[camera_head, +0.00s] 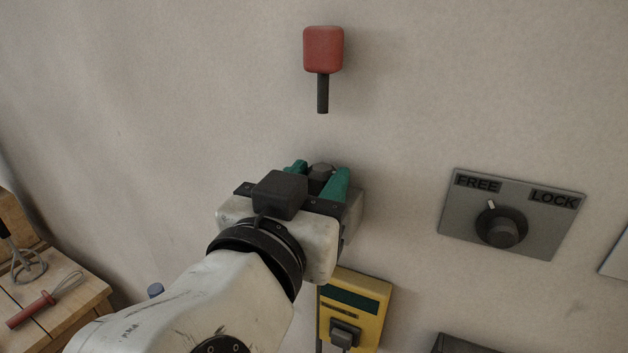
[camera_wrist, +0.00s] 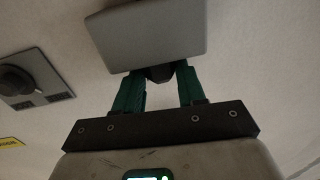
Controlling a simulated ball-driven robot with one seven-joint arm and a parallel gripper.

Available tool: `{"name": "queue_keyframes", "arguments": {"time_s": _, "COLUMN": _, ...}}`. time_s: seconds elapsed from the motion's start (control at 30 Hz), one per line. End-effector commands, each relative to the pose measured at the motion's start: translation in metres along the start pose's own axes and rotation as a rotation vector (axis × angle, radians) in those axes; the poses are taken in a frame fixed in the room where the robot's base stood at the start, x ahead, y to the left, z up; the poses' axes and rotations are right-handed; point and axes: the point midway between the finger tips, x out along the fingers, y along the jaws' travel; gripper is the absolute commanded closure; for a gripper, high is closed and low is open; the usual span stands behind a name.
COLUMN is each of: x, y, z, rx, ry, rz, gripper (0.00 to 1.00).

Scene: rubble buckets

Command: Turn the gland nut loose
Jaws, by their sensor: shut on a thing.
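The dark gland nut (camera_head: 321,170) sits between the teal fingers of my gripper (camera_head: 322,178), near the wall. In the wrist view the nut (camera_wrist: 159,74) shows as a dark faceted piece at the edge of a grey box (camera_wrist: 146,32). My gripper (camera_wrist: 160,82) is shut on the nut, one finger on each side of it. Much of the nut is hidden by the fingers. In the head view my wrist hides most of the grey box.
A red block on a dark stem (camera_head: 323,50) is on the wall above. A FREE/LOCK dial plate (camera_head: 460,225) is at right, its pointer towards FREE. A yellow device (camera_head: 370,300) is below my gripper. A wooden table (camera_head: 75,300) with a whisk is at lower left.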

Motion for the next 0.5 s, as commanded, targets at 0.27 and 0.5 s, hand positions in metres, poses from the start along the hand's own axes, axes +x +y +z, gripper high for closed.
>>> {"name": "queue_keyframes", "arguments": {"time_s": 0.27, "x": 0.0, "y": 0.0021, "z": 0.0, "rx": 0.001, "ry": -0.001, "rz": -0.087, "gripper": 0.91}}
{"name": "queue_keyframes", "arguments": {"time_s": 0.5, "x": -0.0001, "y": 0.0017, "z": 0.0001, "rx": 0.001, "ry": -0.001, "rz": -0.087, "gripper": 0.58}}
